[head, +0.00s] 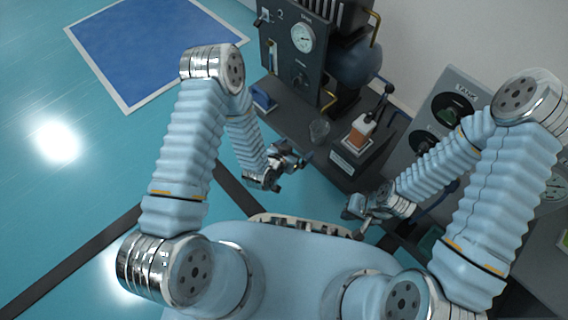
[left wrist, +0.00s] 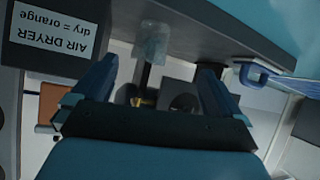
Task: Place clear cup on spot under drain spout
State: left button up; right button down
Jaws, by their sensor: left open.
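The clear cup (head: 319,130) stands on the dark bench between the gauge panel and the air dryer. In the left wrist view the cup (left wrist: 151,42) shows pale and see-through, ahead of the gap between my fingers. My left gripper (head: 298,160) is open and empty, in front of the cup and apart from it; its two fingers also show in the left wrist view (left wrist: 158,70). A yellow spout (head: 328,102) is just behind the cup; a small brass part (left wrist: 140,102) shows beyond it. The spot under the spout is not clearly visible. My right gripper (head: 362,212) hangs low at the right, its jaws unclear.
The gauge panel (head: 288,80) stands behind left, with a blue item (head: 264,102) on the bench beside it. The air dryer (head: 356,140), with orange contents, is right of the cup; its label (left wrist: 50,38) is close in the left wrist view. A tank panel (head: 450,85) stands further right.

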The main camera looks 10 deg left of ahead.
pick_arm(q)
jog(key=s+a+n+g, duration=0.2)
jog(key=s+g, duration=0.3)
jog(key=s, duration=0.4)
jog(key=s+a+n+g, duration=0.3)
jog(key=s+g, duration=0.2)
jog(key=s, duration=0.4)
jog(key=shift+s+a+n+y, duration=0.15)
jog(key=shift+a+n+y, duration=0.15)
jog(key=shift+y, duration=0.1)
dwell(0.6)
